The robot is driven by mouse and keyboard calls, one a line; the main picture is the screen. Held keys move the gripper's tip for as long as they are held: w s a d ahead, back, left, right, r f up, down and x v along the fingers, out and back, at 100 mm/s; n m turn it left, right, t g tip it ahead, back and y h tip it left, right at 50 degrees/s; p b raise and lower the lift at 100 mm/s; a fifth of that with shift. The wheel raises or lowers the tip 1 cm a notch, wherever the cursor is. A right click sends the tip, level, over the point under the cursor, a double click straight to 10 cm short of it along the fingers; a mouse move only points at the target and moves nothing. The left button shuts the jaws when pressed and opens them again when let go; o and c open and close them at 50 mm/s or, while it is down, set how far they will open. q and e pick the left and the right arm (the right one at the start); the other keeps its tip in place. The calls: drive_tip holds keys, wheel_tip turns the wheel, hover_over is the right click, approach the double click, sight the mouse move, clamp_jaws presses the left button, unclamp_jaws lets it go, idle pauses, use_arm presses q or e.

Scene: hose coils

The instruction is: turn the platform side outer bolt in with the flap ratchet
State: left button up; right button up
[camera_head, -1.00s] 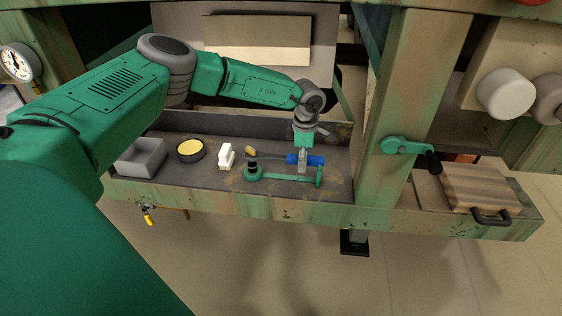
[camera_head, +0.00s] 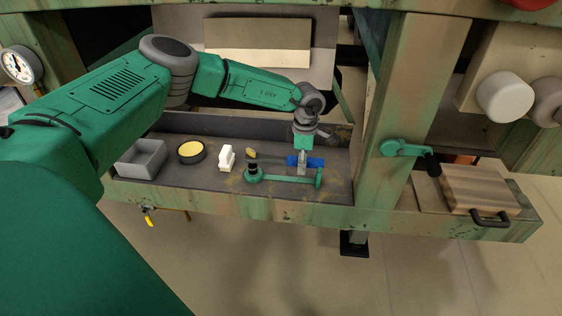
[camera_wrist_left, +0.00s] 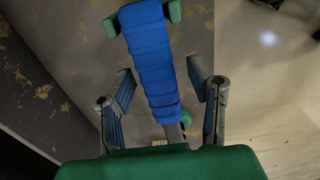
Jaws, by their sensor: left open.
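A green tool with a black socket end (camera_head: 254,170) lies in the grey tray, its bar running right to a short crosspiece; it looks like the flap ratchet. A ribbed blue grip (camera_head: 317,162) lies just behind the bar; whether the two are joined is unclear. My left gripper (camera_head: 302,168) points down over the blue grip. In the left wrist view, the blue grip (camera_wrist_left: 155,65) runs between the two spread fingers of my left gripper (camera_wrist_left: 163,98), with gaps on both sides and green pieces at its far end. The platform side outer bolt cannot be made out. My right gripper is out of view.
The tray (camera_head: 200,196) also holds a grey box (camera_head: 141,160), a round yellow-topped tin (camera_head: 191,151), a white block (camera_head: 227,158) and a small yellowish piece (camera_head: 250,154). A painted post (camera_head: 415,90) with a green crank (camera_head: 404,148) stands right of the tray.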

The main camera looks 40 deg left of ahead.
use_arm(q)
clamp_jaws()
drive_tip(key=shift+r, duration=0.1)
drive_tip(key=shift+r+p, duration=0.65)
drive_tip(key=shift+r+p, duration=2.35)
drive_tip(key=shift+r, duration=0.6)
